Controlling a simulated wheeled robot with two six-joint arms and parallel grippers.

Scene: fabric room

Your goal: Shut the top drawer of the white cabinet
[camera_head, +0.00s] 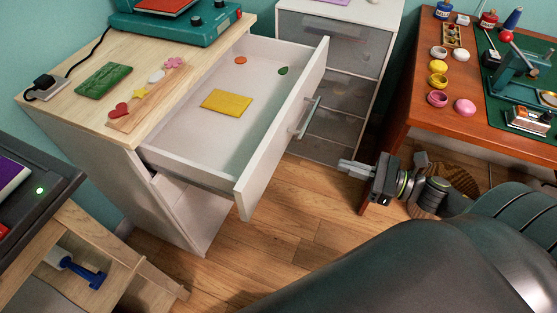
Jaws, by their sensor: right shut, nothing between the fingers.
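The white cabinet (165,205) with a pale wooden top stands at the left. Its top drawer (284,122) is pulled far out toward the right. Inside the drawer lie a yellow flat piece (226,103), an orange round piece (240,60) and a green piece (283,71). A bar handle (306,117) is on the drawer's front. My right gripper (345,166) is shut and empty, to the right of the drawer front and below its handle, apart from it. Its fingers point left. My left gripper is not in view.
A grey drawer unit (340,20) stands behind the open drawer. A reddish-brown table (420,118) with pots and tools is at the right, close to my right arm. A dark-topped stand (62,190) is at the left. Wooden floor (285,215) is clear below the drawer.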

